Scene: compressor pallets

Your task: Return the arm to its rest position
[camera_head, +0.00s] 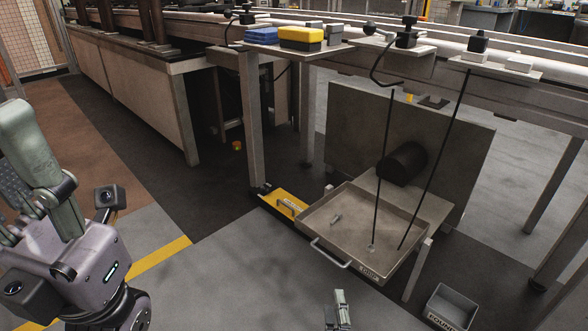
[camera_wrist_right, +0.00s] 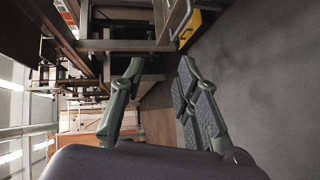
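A tray (camera_head: 335,252) on a stand holds a small part. A grey bin (camera_head: 452,305) stands at lower right. The conveyor (camera_head: 540,90) runs along the back, with blue (camera_head: 261,36) and yellow (camera_head: 301,35) blocks on a plate. The floor in front is clear.

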